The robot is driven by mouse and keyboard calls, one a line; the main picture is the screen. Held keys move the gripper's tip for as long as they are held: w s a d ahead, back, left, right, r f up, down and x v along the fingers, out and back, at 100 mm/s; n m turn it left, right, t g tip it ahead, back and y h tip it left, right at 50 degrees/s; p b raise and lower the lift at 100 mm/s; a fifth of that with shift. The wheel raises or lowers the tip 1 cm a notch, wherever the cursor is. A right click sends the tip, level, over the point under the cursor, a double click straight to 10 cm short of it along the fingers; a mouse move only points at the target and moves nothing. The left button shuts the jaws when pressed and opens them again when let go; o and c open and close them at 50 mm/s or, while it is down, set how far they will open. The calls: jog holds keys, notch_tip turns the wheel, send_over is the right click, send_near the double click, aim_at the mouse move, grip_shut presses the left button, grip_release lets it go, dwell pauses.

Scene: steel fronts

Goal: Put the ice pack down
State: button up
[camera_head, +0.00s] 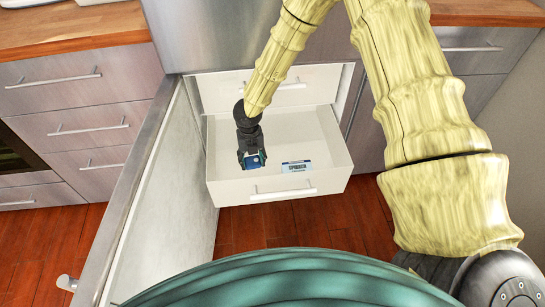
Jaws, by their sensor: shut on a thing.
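My gripper (251,157) is shut on a small blue thing, which I take to be the ice pack (254,162). It points down over the left part of an open white drawer (230,189). The gripper hides part of the ice pack. I cannot tell whether the pack touches the drawer floor or hangs above it. A white and blue labelled packet (296,167) lies inside the drawer near its front, to the right of my gripper.
A second white drawer (290,88) sits above and behind the open one. A tall door (140,190) stands open on the left. Steel-fronted drawers (80,95) with a wooden counter are at the left. The drawer floor right of my gripper has bare room.

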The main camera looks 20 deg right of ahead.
aim_at(254, 175)
jog(key=shift+w+f+m, duration=0.15)
jog(key=shift+f+m, duration=0.35)
jog(key=shift+f+b, duration=1.25)
jog(key=shift+f, duration=3.7)
jog(key=shift+f, duration=0.1)
jog(key=o, duration=1)
jog(key=shift+o, duration=0.2)
notch_tip(254, 175, up, 12)
jog(key=shift+r+p, duration=0.1)
jog(key=shift+p, duration=1.1)
